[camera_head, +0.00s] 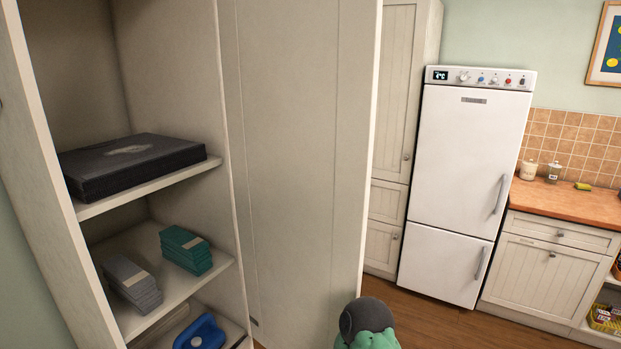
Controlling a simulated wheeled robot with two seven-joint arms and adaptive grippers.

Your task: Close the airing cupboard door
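The airing cupboard (228,200) stands at the left of the head view with its shelves exposed. Its door (300,150) is wide open, hinged on the cupboard's right side and swung out to the right. The door's inner face is towards me, and its free edge (369,150) runs down the middle of the picture. The door's lower end is cut off by the frame, and no handle shows on this face. Neither of my grippers is in view. A rounded dark grey and green part shows at the bottom, just right of the door's lower edge; I cannot tell whether it touches the door.
Shelves hold a black flat case (130,165), green bundles (186,250), grey bundles (132,284) and a blue object (201,333). A white fridge freezer (467,185), pale cabinets (392,100) and a wooden worktop (570,206) stand behind. Wooden floor (430,318) shows clear before the fridge.

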